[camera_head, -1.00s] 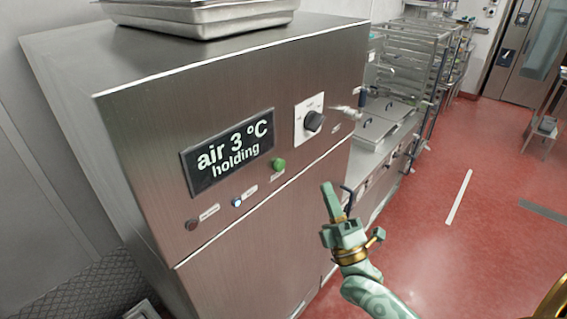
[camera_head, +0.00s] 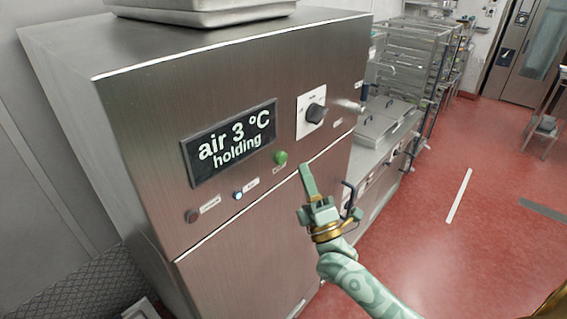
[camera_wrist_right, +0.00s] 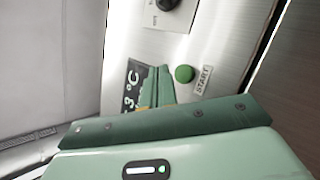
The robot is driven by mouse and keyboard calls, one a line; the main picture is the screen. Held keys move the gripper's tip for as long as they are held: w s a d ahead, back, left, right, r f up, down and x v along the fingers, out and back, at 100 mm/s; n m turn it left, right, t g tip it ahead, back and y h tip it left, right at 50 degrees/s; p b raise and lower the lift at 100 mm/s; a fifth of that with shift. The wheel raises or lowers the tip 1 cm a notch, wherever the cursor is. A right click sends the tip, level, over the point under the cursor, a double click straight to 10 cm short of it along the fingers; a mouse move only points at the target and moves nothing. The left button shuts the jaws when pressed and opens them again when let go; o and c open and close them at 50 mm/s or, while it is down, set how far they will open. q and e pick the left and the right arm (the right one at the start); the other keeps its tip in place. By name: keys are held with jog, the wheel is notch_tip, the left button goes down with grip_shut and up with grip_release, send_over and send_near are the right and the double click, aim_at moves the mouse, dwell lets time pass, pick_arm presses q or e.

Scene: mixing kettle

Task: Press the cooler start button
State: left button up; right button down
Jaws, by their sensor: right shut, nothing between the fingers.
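The cooler (camera_head: 150,110) is a tall brushed-steel cabinet. Its display (camera_head: 230,142) reads "air 3 °C holding". The green start button (camera_head: 281,157) sits right of and below the display; in the right wrist view the green button (camera_wrist_right: 184,74) has a label reading START beside it. My right gripper (camera_head: 306,168) is shut and empty, its fingertips a little right of and below the button in the head view. In the right wrist view the fingers (camera_wrist_right: 157,78) point at the panel, left of the button and over the display. They look apart from the button. My left gripper is not in view.
A black knob (camera_head: 315,113) is above the button. A blue-lit button (camera_head: 238,195) and a dark button (camera_head: 191,215) are at lower left. Steel trays (camera_head: 200,12) lie on top of the cooler. Red floor (camera_head: 480,230) is open at right.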

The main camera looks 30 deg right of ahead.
aim_at(281, 158)
jog(key=shift+w+a, duration=0.3)
jog(key=shift+w, duration=0.35)
jog(key=shift+w+a, duration=0.25)
jog(key=shift+w, duration=0.35)
dwell(1.2)
jog(key=shift+w+a+b, duration=0.2)
jog(key=shift+w+b, duration=0.1)
jog(key=shift+w, duration=0.1)
jog(key=shift+w+a, duration=0.15)
jog(key=shift+w, duration=0.2)
dwell(0.6)
jog(key=shift+s, duration=0.1)
jog(key=shift+s+d, duration=0.35)
jog(key=shift+s, duration=0.35)
jog(key=shift+s+p, duration=0.1)
jog(key=shift+p, duration=0.2)
